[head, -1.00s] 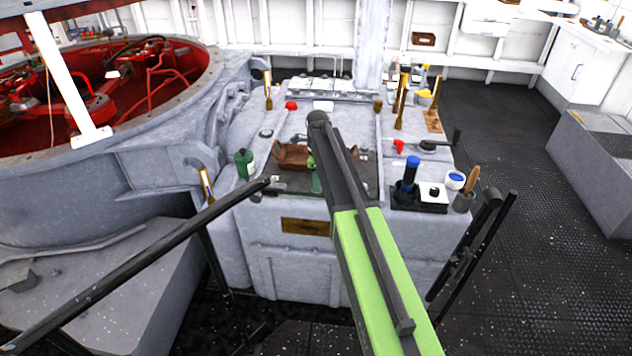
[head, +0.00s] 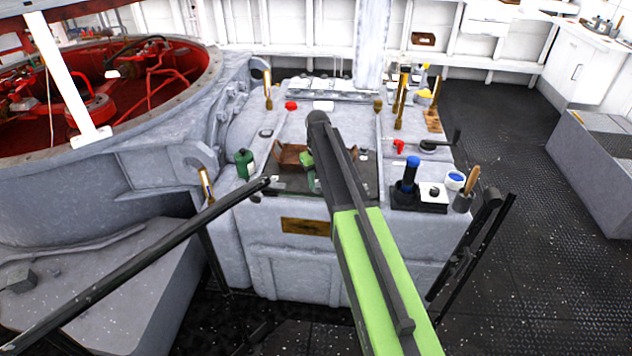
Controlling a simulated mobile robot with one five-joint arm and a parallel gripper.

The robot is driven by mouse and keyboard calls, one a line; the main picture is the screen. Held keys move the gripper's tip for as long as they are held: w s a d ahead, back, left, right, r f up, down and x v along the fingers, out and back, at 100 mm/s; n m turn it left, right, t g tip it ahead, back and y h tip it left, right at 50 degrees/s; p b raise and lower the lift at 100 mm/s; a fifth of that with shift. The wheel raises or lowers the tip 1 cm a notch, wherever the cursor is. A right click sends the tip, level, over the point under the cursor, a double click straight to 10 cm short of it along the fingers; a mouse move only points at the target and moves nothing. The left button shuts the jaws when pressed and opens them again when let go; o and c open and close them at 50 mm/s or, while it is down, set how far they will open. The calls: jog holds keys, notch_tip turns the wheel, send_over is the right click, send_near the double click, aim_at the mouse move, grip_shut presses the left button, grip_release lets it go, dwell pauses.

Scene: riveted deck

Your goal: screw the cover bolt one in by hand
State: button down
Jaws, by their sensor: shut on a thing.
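My gripper (head: 313,184) is low over the dark plate on top of the grey housing, mostly hidden behind my own arm. A green part of my wrist shows just left of the arm. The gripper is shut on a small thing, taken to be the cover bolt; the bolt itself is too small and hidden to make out. The dark plate (head: 364,180) lies near the front edge of the housing top (head: 225,180). I cannot tell whether the bolt touches a hole.
A brown open tray (head: 285,157) is just left of my wrist. A green bottle (head: 244,163) stands at the left. A blue-topped tool (head: 411,172), a white-and-blue pot (head: 455,180) and a cup (head: 463,202) with a wooden handle stand at the right. A red piece (head: 398,146) lies behind them.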

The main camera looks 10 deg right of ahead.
aim_at(317, 185)
jog(key=shift+m, duration=0.9)
jog(key=shift+a, duration=0.1)
jog(key=c, duration=1.1)
grip_release()
jog(key=shift+s+r, duration=0.1)
jog(key=shift+r, duration=0.05)
notch_tip(317, 185, up, 17)
jog(key=p, duration=1.7)
jog(key=shift+r, duration=0.15)
